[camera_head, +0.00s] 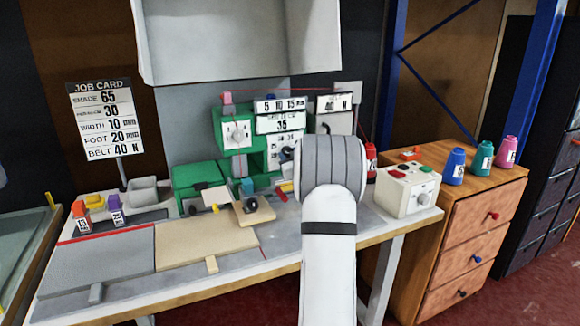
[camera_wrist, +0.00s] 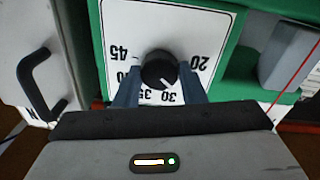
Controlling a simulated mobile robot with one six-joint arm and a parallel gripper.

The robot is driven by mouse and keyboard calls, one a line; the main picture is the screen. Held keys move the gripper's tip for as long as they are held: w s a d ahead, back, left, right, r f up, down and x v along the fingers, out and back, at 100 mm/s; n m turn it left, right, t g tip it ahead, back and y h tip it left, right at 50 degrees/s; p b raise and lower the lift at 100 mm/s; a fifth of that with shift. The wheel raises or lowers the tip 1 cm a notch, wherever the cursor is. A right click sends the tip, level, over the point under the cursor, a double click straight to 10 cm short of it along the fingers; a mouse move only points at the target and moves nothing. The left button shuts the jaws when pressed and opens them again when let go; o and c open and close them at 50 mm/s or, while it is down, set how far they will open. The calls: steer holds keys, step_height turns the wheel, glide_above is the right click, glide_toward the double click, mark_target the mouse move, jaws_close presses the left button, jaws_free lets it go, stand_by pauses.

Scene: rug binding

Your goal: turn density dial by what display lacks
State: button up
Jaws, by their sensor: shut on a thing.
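In the wrist view, my gripper (camera_wrist: 160,88) has its two grey fingers on either side of a round black dial knob (camera_wrist: 158,68). The knob sits on a white scale plate (camera_wrist: 185,30) on the green machine, seen upside down, with figures including 45, 35, 30 and 20. The knob's light mark points near 30. In the head view, the green machine (camera_head: 194,178) carries a display (camera_head: 280,123) that reads 35. My arm hides most of the dial and the gripper there. The job card (camera_head: 105,115) shows 65, 30, 10, 20 and 40 N on its lines.
A second white dial (camera_head: 237,133) is at the machine's left. A grey box (camera_head: 335,122) with a 40 N plate stands right of the display. A white control box (camera_head: 407,190) stands right of my arm. Spools (camera_head: 455,166) stand on the drawer cabinet (camera_head: 470,245).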

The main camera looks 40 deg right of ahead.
steer(key=shift+f+n+b, duration=0.1)
steer(key=shift+n+b, duration=0.75)
steer(key=shift+n, duration=0.05)
steer(key=o, duration=1)
steer(key=shift+s, duration=0.15)
steer(key=v, duration=0.7)
steer(key=shift+s+a, duration=0.1)
steer(key=shift+s, duration=0.2)
